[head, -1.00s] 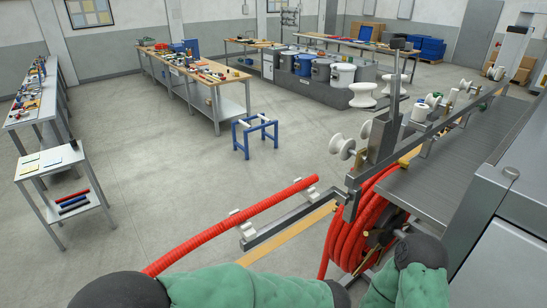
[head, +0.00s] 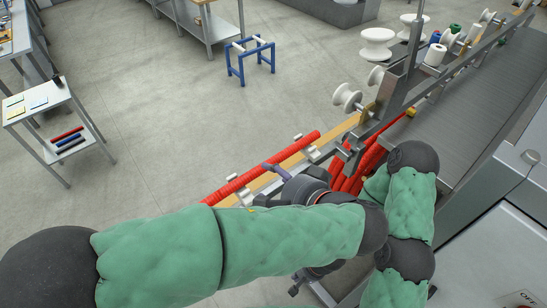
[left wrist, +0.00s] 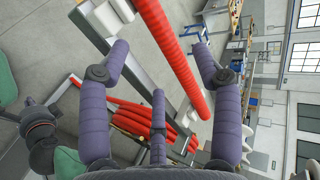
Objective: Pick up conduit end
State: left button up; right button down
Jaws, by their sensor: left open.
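The red corrugated conduit (head: 262,168) lies straight along a rail with white supports in the head view. Its upper right end (head: 316,136) is free; my left arm hides the lower part. My right gripper (head: 302,280) is low in the head view, mostly hidden behind my left arm.
A red conduit coil (head: 362,168) sits just right of my left gripper, below the grey conveyor table (head: 455,125). White rollers (head: 346,97) stand along its edge. A blue stand (head: 250,62) and small white cart (head: 50,105) are farther off. Open floor lies between.

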aim_at(265, 175)
pick_arm(q)
jog(key=shift+p+x, duration=0.75)
jog(key=shift+x, duration=1.9)
jog(key=shift+w+d, duration=0.1)
jog(key=shift+d, duration=0.15)
jog(key=shift+c, duration=0.9)
jog(key=c, duration=0.8)
